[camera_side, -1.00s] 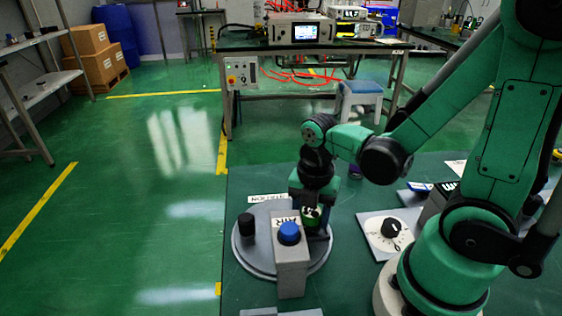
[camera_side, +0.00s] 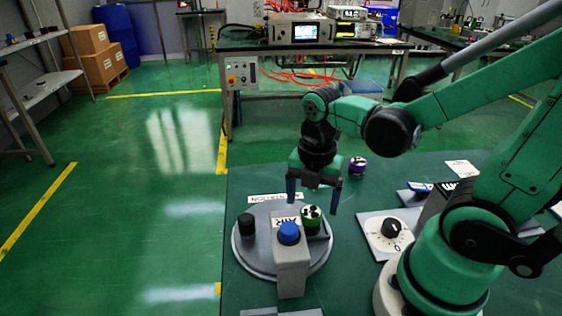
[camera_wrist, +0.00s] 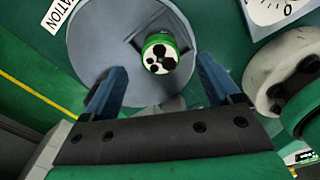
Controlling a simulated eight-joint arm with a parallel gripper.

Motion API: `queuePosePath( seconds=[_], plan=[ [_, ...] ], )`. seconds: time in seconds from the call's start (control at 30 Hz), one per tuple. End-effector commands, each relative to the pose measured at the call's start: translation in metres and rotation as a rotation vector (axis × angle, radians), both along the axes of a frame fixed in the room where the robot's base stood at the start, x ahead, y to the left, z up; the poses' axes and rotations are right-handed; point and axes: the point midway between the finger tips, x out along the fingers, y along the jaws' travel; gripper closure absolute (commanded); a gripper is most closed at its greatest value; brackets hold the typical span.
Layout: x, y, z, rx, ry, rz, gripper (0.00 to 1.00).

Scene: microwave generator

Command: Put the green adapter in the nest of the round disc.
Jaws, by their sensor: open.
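The green adapter (camera_side: 312,216), with a white top marked by black spots, stands on the grey round disc (camera_side: 262,263). In the wrist view the adapter (camera_wrist: 160,55) sits within a dark, angular recess, the nest (camera_wrist: 143,36), on the disc (camera_wrist: 95,45). How deep it sits I cannot tell. My gripper (camera_side: 313,198) is open and empty above the adapter, its blue fingers spread to either side and apart from it. In the wrist view my gripper (camera_wrist: 163,73) also shows nothing between its fingertips but the scene below.
A grey block with a blue button (camera_side: 289,233), labelled AIR, stands in front of the adapter. A black knob (camera_side: 246,225) is on the disc's left. A white dial plate (camera_side: 384,236) and a purple-and-black part (camera_side: 357,166) are to the right.

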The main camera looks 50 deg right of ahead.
Motion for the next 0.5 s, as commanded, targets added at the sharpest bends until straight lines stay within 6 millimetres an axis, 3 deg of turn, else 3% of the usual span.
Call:
queuePosePath(
  seconds=[0.5],
  plan=[
    [0.0, 0.0, 0.069, 0.0, 0.0, 0.0, 0.17]
  ],
)
